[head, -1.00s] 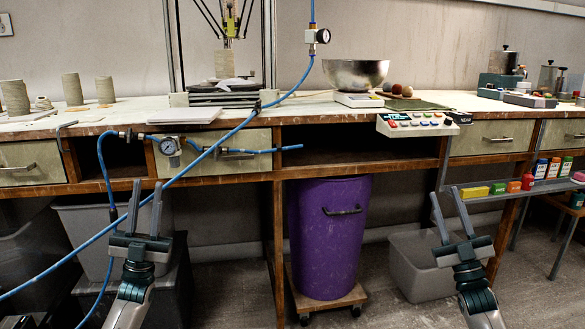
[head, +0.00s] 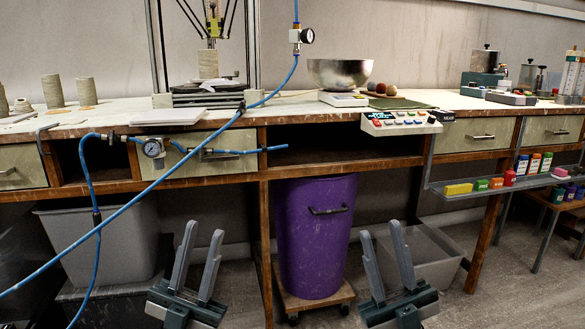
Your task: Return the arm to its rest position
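My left gripper (head: 198,265) is at the lower left, below and in front of the workbench (head: 225,184). Its two fingers point up and stand apart with nothing between them. My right gripper (head: 386,262) is at the lower middle right, in front of the grey bin under the bench. Its fingers are also apart and empty. Both grippers are clear of the bench top and seem to touch nothing. My arms below the grippers are mostly cut off by the lower edge of the head view.
A purple barrel (head: 314,240) stands on a wheeled wooden dolly (head: 314,303) between the grippers. A blue hose (head: 150,208) runs diagonally at the left. A grey bin (head: 440,262) is under the bench. A metal bowl (head: 340,73) and a control panel (head: 400,123) are above.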

